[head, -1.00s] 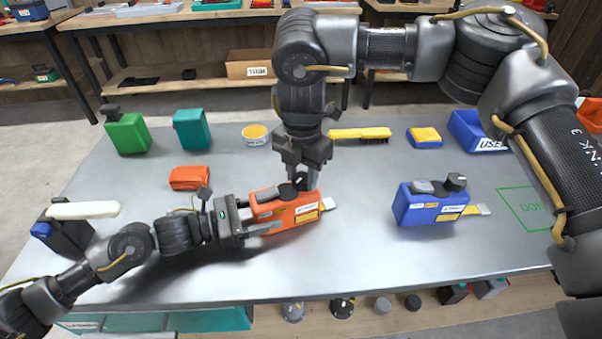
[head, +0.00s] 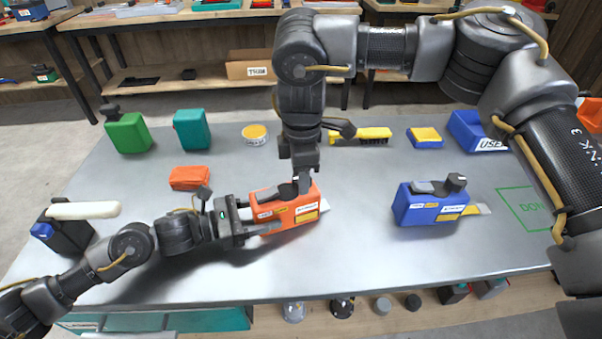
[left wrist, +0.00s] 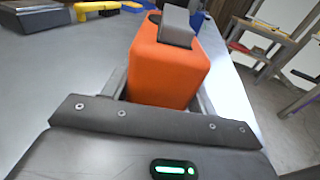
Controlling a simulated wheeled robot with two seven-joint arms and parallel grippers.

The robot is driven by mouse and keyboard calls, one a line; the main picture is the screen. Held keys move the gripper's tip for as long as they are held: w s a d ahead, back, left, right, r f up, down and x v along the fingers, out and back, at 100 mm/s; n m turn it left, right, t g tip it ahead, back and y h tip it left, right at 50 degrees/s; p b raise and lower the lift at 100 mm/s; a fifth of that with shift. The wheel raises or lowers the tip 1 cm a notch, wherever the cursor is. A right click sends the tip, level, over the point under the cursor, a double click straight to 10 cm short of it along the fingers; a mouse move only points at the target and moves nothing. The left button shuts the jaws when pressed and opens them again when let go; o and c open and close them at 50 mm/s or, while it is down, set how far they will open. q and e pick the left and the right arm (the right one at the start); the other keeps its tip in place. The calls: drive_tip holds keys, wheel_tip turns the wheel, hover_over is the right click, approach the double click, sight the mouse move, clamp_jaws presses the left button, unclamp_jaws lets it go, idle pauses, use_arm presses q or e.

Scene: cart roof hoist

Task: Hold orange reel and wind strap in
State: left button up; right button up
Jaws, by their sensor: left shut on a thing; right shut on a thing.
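The orange reel (head: 291,209) stands on the metal table, with labels on its front face and a short pale end of strap (head: 324,205) at its lower right. My left gripper (head: 262,213) is shut on the left end of the reel's body. The left wrist view shows the orange reel (left wrist: 168,68) between its fingers, with a grey lever on top. My right gripper (head: 302,183) points down from above and is shut on the knob on top of the reel; its fingers hide most of the knob.
A blue reel (head: 430,206) with its strap end out stands to the right, beside a green marked outline (head: 525,208). Behind are a yellow brush (head: 360,135), a round tin (head: 255,134), an orange block (head: 190,178) and a blue bin (head: 476,131). The front table strip is clear.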

use_arm(q)
drive_tip(key=shift+s+f, duration=0.1)
use_arm(e)
drive_tip(key=shift+m, duration=0.4)
drive_tip(key=o, duration=1)
wheel_tip(320, 180, up, 12)
idle(0.3)
use_arm(q)
drive_tip(key=o, duration=1.3)
drive_tip(key=shift+r+b+v, duration=0.2)
drive_tip(key=shift+r+v, duration=0.05)
drive_tip(key=shift+v, duration=1.1)
drive_tip(key=shift+r+b+v, duration=0.15)
drive_tip(key=shift+r+v, duration=0.05)
drive_tip(key=shift+v, duration=1.15)
drive_tip(key=shift+r+b+v, duration=0.2)
drive_tip(key=shift+r+v, duration=0.05)
drive_tip(key=shift+v, duration=1.1)
use_arm(e)
drive_tip(key=shift+f, duration=0.55)
